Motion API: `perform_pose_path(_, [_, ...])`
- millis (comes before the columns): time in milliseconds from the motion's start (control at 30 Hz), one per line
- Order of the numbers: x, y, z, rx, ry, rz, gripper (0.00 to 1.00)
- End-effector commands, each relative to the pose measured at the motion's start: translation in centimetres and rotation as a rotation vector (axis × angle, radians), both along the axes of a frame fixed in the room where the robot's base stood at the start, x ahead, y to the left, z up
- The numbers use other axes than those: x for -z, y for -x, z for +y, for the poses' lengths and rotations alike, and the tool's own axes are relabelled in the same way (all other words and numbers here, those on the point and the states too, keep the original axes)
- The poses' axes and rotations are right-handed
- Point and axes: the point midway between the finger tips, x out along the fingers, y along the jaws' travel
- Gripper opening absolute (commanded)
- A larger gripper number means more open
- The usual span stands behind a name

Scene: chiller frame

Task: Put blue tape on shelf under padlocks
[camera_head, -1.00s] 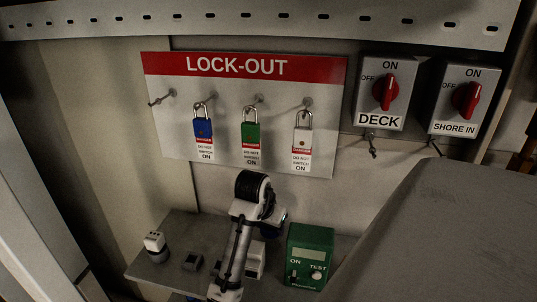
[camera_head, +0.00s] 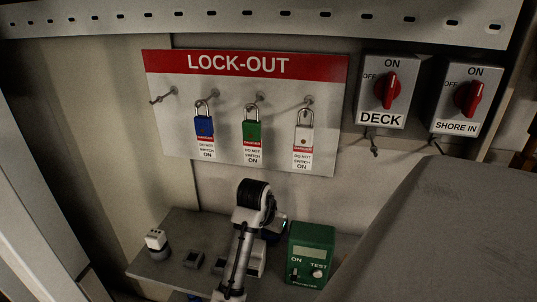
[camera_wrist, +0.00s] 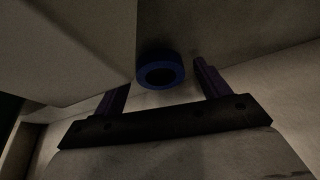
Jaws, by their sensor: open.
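The blue tape (camera_wrist: 161,70) is a dark blue ring in the wrist view, beside the edge of a pale block-like surface. My gripper (camera_wrist: 161,80) is open, with one dark finger to each side of the tape's line. I cannot tell how far the tape is beyond the fingertips. I cannot make out the tape in the head view. The grey shelf (camera_head: 205,229) is below the lock-out board, with my arm in front of it. A blue padlock (camera_head: 204,127), a green padlock (camera_head: 252,133) and a white padlock (camera_head: 304,139) hang above.
A green tester box (camera_head: 311,252) stands on the shelf's right. A small white-topped item (camera_head: 156,241) and a small dark block (camera_head: 193,259) are on its left. A large grey surface (camera_head: 450,235) fills the right foreground. Bare shelf shows behind the small items.

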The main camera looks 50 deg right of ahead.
Motion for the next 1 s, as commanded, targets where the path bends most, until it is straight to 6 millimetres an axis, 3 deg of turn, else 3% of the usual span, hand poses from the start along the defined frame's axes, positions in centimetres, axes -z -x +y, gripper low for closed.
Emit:
perform_pose_path(167, [-1.9,0.1,0.6,-0.001,0.003,-0.004,0.75])
perform_pose_path(600, [-9.3,0.6,3.5,-0.002,0.001,-0.006,0.75])
perform_pose_path(800, [-10.9,0.9,4.3,0.0,0.001,-0.004,0.75])
perform_pose_path(1000, [-11.3,1.1,4.5,0.0,0.0,-0.001,0.75])
